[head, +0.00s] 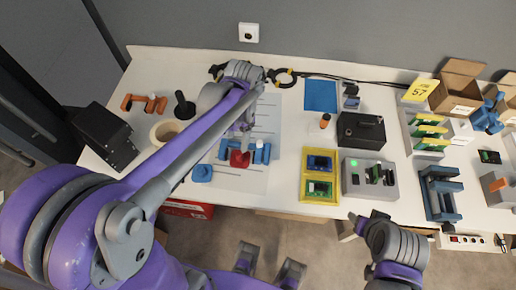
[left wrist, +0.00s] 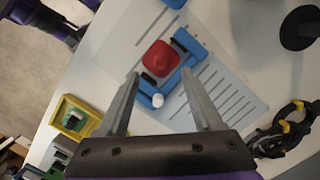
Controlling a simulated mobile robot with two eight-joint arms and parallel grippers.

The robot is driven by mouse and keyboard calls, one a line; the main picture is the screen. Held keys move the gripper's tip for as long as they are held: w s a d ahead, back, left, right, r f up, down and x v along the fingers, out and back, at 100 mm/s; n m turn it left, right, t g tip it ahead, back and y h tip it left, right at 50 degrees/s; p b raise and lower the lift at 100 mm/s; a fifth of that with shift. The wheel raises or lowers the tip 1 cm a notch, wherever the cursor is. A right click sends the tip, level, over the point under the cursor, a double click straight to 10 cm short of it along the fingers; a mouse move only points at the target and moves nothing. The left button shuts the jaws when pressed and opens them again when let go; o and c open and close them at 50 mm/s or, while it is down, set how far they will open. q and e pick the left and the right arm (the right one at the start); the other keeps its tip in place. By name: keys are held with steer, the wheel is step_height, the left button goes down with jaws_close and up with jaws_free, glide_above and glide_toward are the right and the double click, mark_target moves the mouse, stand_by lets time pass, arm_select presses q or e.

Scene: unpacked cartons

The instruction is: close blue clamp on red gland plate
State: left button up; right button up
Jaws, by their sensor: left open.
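A red gland plate (head: 240,159) lies on the white sheet at the middle left of the table. A blue clamp (head: 261,154) sits beside and around it. In the left wrist view the red plate (left wrist: 160,58) has a dark part on it, and the blue clamp (left wrist: 190,45) runs along its side. My left gripper (left wrist: 160,77) is open, its fingers spread just short of the plate and clamp, with a white-tipped part between them.
A blue knob-like piece (head: 202,173) lies left of the plate. A black upright peg (head: 184,106) and beige ring (head: 165,131) stand further left. A yellow tray (head: 305,188) is to the right.

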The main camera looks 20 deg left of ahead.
mark_target(268, 145)
stand_by(0.3)
arm_select(q)
steer(key=shift+c, duration=0.8)
steer(key=w+d+m+t+h, duration=0.1)
steer(key=w+d+m, duration=0.1)
steer(key=w+d+r+m+t+h, duration=0.1)
steer(key=w+d, duration=0.1)
steer(key=w+d+m+t+h, duration=0.1)
steer(key=w+d+m+h, duration=0.1)
steer(key=shift+d+r+m+b, duration=0.2)
steer(key=shift+r+m+b, duration=0.1)
steer(key=shift+r, duration=0.1)
jaws_close()
steer(key=x, duration=0.6)
steer(key=w+b+x, duration=0.1)
steer(key=x, duration=0.3)
steer(key=shift+d+r, duration=0.1)
steer(key=shift+d, duration=0.25)
steer(key=shift+s+a+r, duration=0.1)
steer(key=shift+s+a, duration=0.2)
steer(key=shift+a, duration=0.3)
steer(key=shift+s+a+r, duration=0.1)
steer(key=shift+s+a, duration=0.2)
steer(key=shift+a, duration=0.3)
steer(key=shift+s+a, duration=0.35)
steer(key=shift+a, duration=0.15)
